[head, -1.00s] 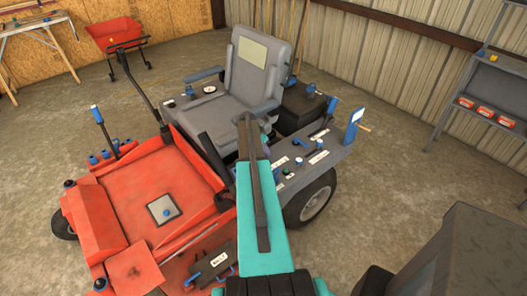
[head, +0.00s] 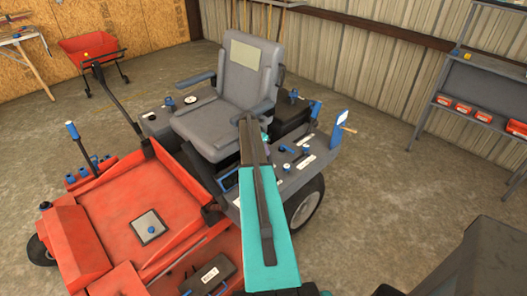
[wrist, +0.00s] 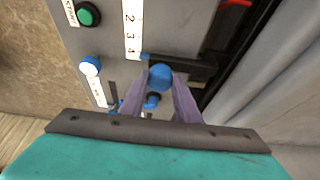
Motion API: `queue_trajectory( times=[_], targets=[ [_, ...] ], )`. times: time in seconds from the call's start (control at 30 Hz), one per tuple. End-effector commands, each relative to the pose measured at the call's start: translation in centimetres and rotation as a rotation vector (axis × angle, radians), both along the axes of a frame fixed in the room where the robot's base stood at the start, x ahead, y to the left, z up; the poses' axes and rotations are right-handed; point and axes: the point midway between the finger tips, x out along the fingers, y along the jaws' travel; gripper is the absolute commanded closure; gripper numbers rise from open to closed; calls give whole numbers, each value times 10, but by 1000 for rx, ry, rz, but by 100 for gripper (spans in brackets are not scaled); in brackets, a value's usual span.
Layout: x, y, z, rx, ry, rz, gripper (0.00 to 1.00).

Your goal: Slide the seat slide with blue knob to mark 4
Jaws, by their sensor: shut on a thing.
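The seat slide's round blue knob (wrist: 160,77) is between the two purple fingers of my gripper (wrist: 161,80) in the wrist view. The gripper is shut on it. A white number strip (wrist: 132,30) on the grey panel shows 2, 3 and 4. A small blue piece (wrist: 145,57) lies at the strip's lower end, close to the 4; its exact alignment is hard to tell. The dark slide slot (wrist: 185,68) runs beside the knob. In the head view my arm hides the knob, below the grey seat (head: 232,110) of the red mower.
A green button (wrist: 88,14) and a white-and-blue knob (wrist: 90,66) sit left of the strip in the wrist view. Several blue-tipped levers and knobs stand on the mower's side console (head: 300,165). A grey shelf (head: 475,60) stands right, with open floor between.

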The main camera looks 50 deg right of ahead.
Motion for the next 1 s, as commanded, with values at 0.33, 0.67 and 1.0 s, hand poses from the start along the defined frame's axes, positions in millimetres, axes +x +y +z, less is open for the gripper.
queue_trajectory(
  times=[0.33,0.67,1.0],
  targets=[
    [3,-4,4,-17,-1,8,52],
    [5,1,3,-12,0,11,52],
    [7,12,24,-12,-1,11,52]
  ],
)
